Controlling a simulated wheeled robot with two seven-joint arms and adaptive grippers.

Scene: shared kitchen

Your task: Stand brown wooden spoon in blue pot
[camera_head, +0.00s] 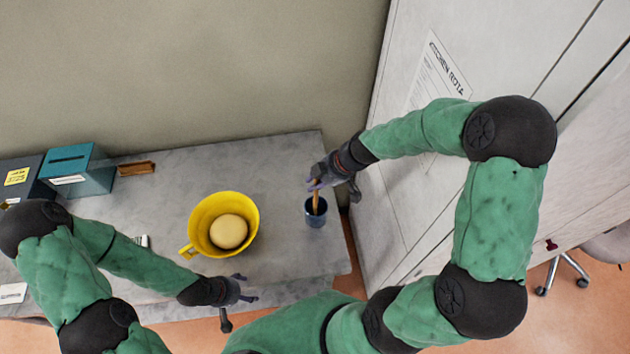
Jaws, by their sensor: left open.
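The brown wooden spoon (316,198) is close to upright, its lower end inside the blue pot (316,218). The pot stands near the right end of the grey counter. My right gripper (317,184) is above the pot, with its fingers closed around the spoon's upper end. The spoon's lower tip is hidden in the pot, so I cannot tell whether it touches the bottom. My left gripper (248,288) is open and empty at the counter's front edge, below the yellow pot.
A yellow pot (195,222) with a round pale thing (229,232) in it stands mid-counter. A teal box (85,170), a dark box (22,180) and a brown block (136,168) are at the back left. A tall pale cabinet (390,215) bounds the right side.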

